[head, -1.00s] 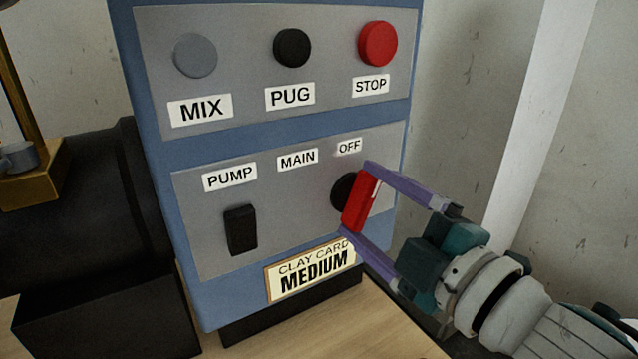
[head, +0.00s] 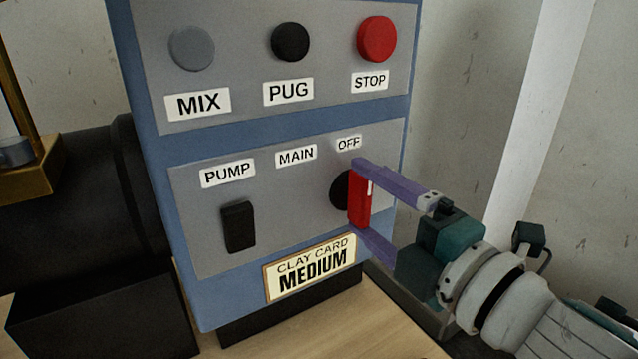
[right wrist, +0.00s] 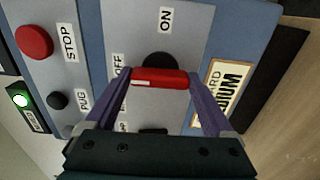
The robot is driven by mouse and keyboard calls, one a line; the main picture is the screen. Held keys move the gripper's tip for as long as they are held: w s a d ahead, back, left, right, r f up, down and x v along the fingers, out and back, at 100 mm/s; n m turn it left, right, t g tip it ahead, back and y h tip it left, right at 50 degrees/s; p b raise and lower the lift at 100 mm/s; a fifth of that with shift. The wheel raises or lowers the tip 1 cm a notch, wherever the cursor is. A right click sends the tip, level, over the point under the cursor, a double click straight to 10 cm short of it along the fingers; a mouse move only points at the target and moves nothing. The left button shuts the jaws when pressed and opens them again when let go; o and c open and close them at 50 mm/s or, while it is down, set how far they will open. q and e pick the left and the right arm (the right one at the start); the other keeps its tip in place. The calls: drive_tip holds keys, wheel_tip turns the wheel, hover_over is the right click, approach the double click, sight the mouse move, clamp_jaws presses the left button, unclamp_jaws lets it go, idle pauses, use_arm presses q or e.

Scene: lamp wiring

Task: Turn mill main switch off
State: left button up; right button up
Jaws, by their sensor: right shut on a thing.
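The mill main switch is a red bar handle (head: 360,200) on a round black base (head: 340,190), on the lower grey panel. The handle stands about upright in the head view, its white mark near the upper end, below the OFF label (head: 349,143). My right gripper (head: 357,198) is shut on the handle, one purple finger at its upper end and one at its lower end. The right wrist view shows the red handle (right wrist: 160,79) lying across between the fingers, with the ON label (right wrist: 165,19) beyond it. My left gripper is not in view.
The STOP (head: 376,39), PUG (head: 290,42) and MIX (head: 191,48) buttons sit above. The black PUMP switch (head: 238,227) is left of the main switch. The clay card (head: 312,268) is just below. A green light (right wrist: 20,98) shows in the right wrist view.

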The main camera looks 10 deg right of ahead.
drive_tip(key=o, duration=1.1)
drive_tip(key=shift+s, duration=0.1)
drive_tip(key=v, duration=0.9)
drive_tip(key=shift+s+d+p, duration=0.15)
drive_tip(key=shift+s+p, duration=0.2)
drive_tip(key=shift+p, duration=0.05)
drive_tip(key=shift+r, duration=0.15)
